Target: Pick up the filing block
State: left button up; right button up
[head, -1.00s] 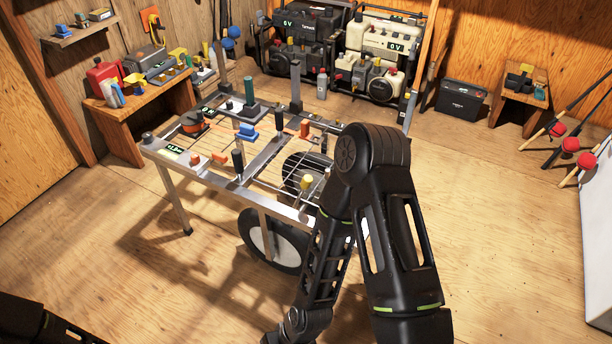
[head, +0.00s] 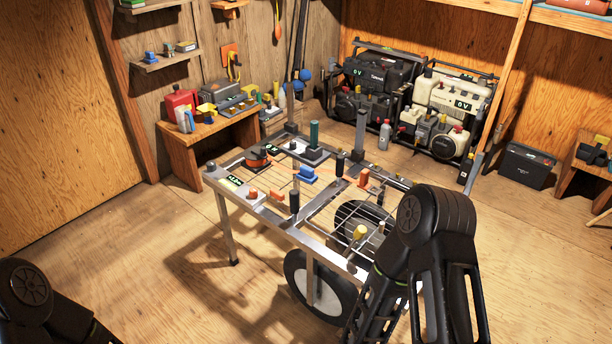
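I cannot tell for sure which item is the filing block. Several small block-like pieces are in the head view. A blue piece (head: 306,176) and an orange piece (head: 363,178) sit on the metal wheeled cart (head: 272,216). Small blocks also lie on the wall shelf (head: 172,60) at the upper left. My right arm (head: 437,230) comes up at the lower right in front of the cart, and my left arm (head: 30,290) shows at the lower left corner. Both grippers are outside the picture.
A wooden bench (head: 184,155) with a red can (head: 181,103) and a grey box stands at the left wall. Two generators (head: 440,110) and a black battery box (head: 525,165) stand behind. The cart's wheel (head: 318,285) faces me. The floor left of the cart is clear.

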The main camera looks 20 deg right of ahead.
aim_at(306, 175)
jog(key=i+j, duration=0.25)
jog(key=i, duration=0.25)
jog(key=i+j, duration=0.25)
jog(key=i, duration=0.2)
jog(key=i+j+z, duration=0.1)
jog(key=i+j, duration=0.15)
jog(key=i, duration=0.25)
jog(key=i+j, duration=0.3)
jog(key=i, duration=0.2)
